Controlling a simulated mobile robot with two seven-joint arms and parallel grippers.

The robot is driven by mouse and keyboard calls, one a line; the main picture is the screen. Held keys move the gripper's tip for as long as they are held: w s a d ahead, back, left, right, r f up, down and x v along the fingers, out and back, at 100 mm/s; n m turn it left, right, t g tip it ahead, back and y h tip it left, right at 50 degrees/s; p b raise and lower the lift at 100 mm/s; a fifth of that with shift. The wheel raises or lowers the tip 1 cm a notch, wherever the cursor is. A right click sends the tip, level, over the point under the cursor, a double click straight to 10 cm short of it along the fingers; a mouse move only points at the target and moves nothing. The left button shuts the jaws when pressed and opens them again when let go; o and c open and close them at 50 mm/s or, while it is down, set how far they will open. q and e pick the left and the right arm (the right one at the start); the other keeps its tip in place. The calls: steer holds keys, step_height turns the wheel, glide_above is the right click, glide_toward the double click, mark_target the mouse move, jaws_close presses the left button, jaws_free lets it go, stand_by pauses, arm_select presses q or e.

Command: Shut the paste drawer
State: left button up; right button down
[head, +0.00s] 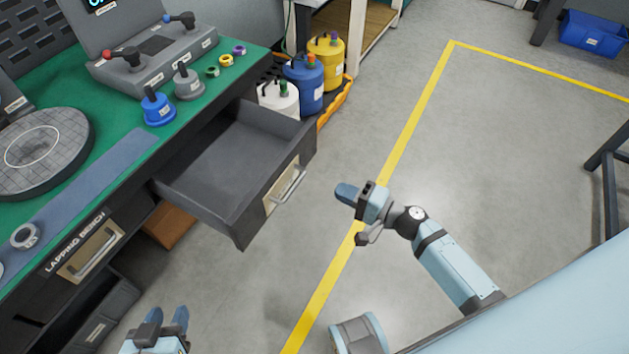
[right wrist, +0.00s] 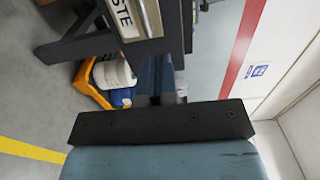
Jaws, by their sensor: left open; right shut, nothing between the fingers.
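The paste drawer (head: 235,165) is pulled out from the bench in the head view, and its inside looks empty. Its grey front carries a silver bar handle (head: 286,187) and a pale label. In the right wrist view, the drawer front (right wrist: 172,25) is at the top, with the letters "STE" readable on its label (right wrist: 128,14). My right gripper (head: 347,192) is shut and empty, to the right of the handle with a gap between them. It points toward the drawer front. My left gripper (head: 166,322) is open and empty at the bottom edge, below the drawer.
The green-topped lapping bench (head: 110,175) runs along the left. Another closed drawer (head: 92,252) is nearer along it. White, blue and yellow containers (head: 304,80) stand in an orange tray beyond the open drawer. Clear floor with a yellow line (head: 400,165) lies to the right.

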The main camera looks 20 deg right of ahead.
mark_target(287, 167)
steer(key=x, duration=1.2)
steer(key=shift+w+a+p, duration=0.25)
steer(key=shift+w+p, duration=0.05)
steer(key=shift+p, duration=0.05)
steer(key=shift+w+a, duration=0.15)
